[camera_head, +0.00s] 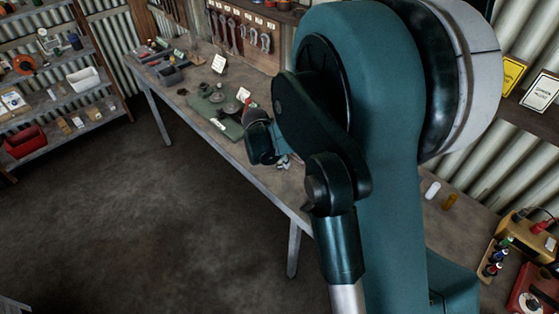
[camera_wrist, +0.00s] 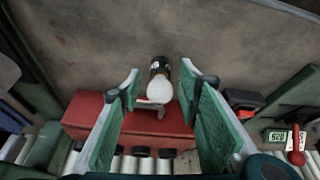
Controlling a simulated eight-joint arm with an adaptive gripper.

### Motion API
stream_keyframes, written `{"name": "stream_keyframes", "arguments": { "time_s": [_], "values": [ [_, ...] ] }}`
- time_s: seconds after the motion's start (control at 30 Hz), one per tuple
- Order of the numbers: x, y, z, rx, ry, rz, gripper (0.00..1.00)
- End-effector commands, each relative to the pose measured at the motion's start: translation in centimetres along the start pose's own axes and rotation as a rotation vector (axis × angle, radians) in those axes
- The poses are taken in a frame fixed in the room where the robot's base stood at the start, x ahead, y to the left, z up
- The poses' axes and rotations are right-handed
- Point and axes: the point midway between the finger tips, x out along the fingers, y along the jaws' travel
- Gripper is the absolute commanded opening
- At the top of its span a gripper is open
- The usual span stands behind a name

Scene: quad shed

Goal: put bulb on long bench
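A bulb (camera_wrist: 160,91) with pale glass and a dark cap shows in the wrist view, between the tips of my gripper (camera_wrist: 161,77). The cap points toward the top of the picture. My gripper is open; its green-padded fingers stand on either side of the bulb with gaps visible. I cannot tell whether the bulb rests on the surface behind it. The long bench (camera_head: 208,68) runs along the corrugated wall in the head view. My arm covers part of it. I cannot make out the bulb or my gripper's fingertips in that view.
In the wrist view a red object (camera_wrist: 90,115) lies below the bulb, with a row of white cylinders (camera_wrist: 145,151) nearer. A small display (camera_wrist: 275,136) is at right.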

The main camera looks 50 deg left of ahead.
Motion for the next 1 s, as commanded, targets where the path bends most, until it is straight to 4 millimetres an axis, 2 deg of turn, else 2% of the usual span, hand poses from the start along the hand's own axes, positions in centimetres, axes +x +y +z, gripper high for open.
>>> {"name": "stream_keyframes", "arguments": {
  "time_s": [0.27, 1.0],
  "values": [
    [-1.8, 0.0, -0.1, -0.001, 0.0, 0.0, 0.34],
    [-10.9, 0.0, 0.0, -0.001, 0.0, 0.0, 0.34]
  ]
}}
